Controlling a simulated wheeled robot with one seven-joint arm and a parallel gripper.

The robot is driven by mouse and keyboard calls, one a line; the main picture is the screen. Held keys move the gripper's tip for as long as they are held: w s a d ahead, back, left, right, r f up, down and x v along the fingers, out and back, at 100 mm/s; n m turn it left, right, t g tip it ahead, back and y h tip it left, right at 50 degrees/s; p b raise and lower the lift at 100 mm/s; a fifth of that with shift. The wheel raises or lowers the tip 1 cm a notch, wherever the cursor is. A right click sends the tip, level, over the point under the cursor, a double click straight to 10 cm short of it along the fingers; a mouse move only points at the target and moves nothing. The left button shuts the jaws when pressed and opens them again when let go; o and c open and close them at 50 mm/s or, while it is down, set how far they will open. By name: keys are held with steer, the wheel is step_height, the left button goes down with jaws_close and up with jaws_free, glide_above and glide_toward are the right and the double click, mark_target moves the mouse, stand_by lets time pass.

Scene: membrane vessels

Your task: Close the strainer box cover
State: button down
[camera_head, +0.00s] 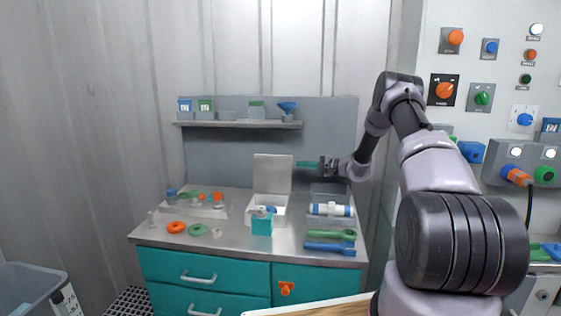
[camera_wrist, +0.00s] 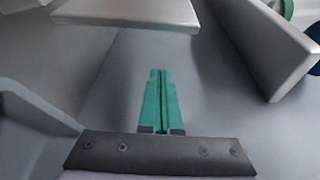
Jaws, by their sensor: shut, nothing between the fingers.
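The strainer box (camera_head: 251,214) is a white box on the steel worktop. Its pale cover (camera_head: 272,173) stands upright at the back, so the box is open. Something blue shows inside, and a teal block in front hides part of the box. My gripper (camera_head: 298,164) points left, just right of the cover's upper part. In the wrist view its teal fingers (camera_wrist: 160,92) are pressed together with nothing between them. A pale slab (camera_wrist: 125,12) ahead of the fingertips in that view may be the cover; contact is not visible.
A wall shelf (camera_head: 240,123) with small jars and a blue funnel (camera_head: 287,107) is above my gripper. The teal block (camera_head: 262,225) stands before the box. A white-blue cylinder (camera_head: 331,210) and green and blue wrenches (camera_head: 330,247) lie right. Rings (camera_head: 176,227) lie left.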

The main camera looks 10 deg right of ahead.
mark_target(280, 162)
steer(key=shift+w+a+r, duration=0.1)
steer(key=shift+w+a, duration=0.35)
steer(key=shift+a, duration=1.1)
steer(key=shift+w+a+r, duration=0.1)
steer(key=shift+w+a, duration=0.35)
steer(key=shift+a, duration=1.05)
steer(key=shift+w+a+r, duration=0.1)
steer(key=shift+w+a, duration=0.35)
steer(key=shift+a, duration=1.1)
